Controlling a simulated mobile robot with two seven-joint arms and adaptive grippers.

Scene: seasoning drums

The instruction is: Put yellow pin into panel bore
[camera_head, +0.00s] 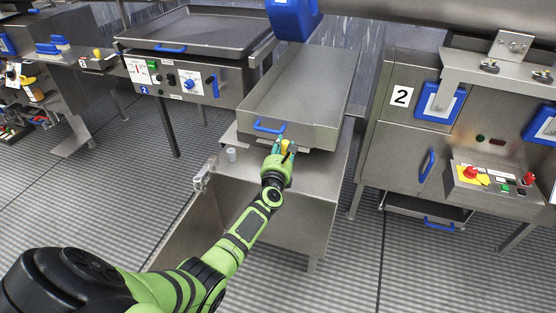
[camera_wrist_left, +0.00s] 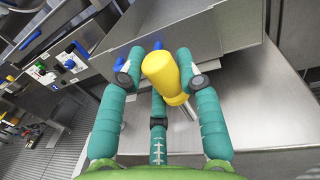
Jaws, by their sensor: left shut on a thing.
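The yellow pin (camera_wrist_left: 163,76) is in my left gripper (camera_wrist_left: 158,70), between its teal fingers in the left wrist view. Its yellow handle faces up and its metal shank (camera_wrist_left: 190,112) points down and to the right. In the head view the pin (camera_head: 285,146) shows as a small yellow spot at my left gripper (camera_head: 283,148), in front of the steel tray with the blue handle. The gripper is over the steel ledge below that tray. I cannot make out the panel bore. My right gripper is not in view.
The steel tray (camera_head: 312,85) with a blue handle (camera_head: 269,127) is just beyond the gripper. A small metal cylinder (camera_head: 231,155) stands on the ledge (camera_head: 245,170) to the left. A control box (camera_head: 497,180) with red knobs is at right. Another yellow-topped piece (camera_head: 97,53) is at far left.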

